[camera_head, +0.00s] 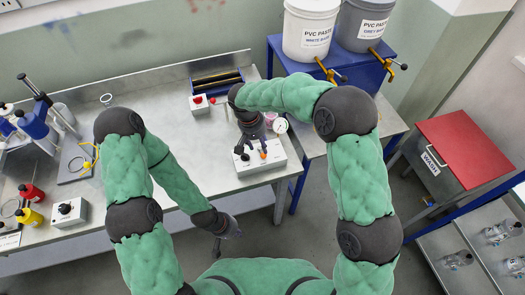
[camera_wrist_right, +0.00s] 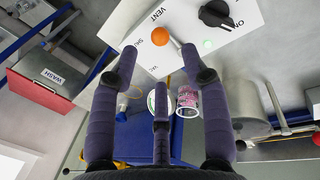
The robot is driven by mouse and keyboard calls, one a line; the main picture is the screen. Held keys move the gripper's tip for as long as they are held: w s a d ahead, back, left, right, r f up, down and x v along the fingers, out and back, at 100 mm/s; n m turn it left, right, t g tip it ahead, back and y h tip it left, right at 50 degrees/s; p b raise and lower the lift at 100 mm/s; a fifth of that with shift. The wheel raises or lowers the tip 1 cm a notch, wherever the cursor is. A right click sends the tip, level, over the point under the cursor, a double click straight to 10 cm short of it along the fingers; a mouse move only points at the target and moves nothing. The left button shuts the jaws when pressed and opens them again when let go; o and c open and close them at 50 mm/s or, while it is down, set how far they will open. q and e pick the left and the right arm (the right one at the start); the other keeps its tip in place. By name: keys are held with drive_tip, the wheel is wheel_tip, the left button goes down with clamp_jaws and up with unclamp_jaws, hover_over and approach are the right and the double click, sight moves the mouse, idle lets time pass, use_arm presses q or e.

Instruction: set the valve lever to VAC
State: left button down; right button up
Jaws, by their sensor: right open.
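The valve box (camera_head: 262,165) is white and stands near the front right of the bench. Its lever has an orange ball knob (camera_head: 263,154), which also shows in the right wrist view (camera_wrist_right: 160,36). There the knob lies near the VENT label, and a VAC label is lower on the panel. The lever's exact setting is hard to tell. My right gripper (camera_wrist_right: 160,62) is open and empty, with two fingertips either side of and short of the knob.
The box also carries a black ON knob (camera_wrist_right: 215,13) and a green light (camera_wrist_right: 207,43). A round gauge (camera_head: 280,126) and a pink-labelled cup (camera_wrist_right: 187,100) are close to my right gripper. A red WASH cabinet (camera_head: 465,150) stands at the right. The bench's middle is clear.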

sight(263, 154)
drive_tip(key=f, duration=0.4)
drive_tip(key=d+f, duration=0.1)
drive_tip(key=f, duration=0.1)
drive_tip(key=shift+w+d+f+b, duration=0.1)
drive_tip(key=shift+f+b, duration=0.15)
drive_tip(key=shift+b, duration=0.05)
clamp_jaws()
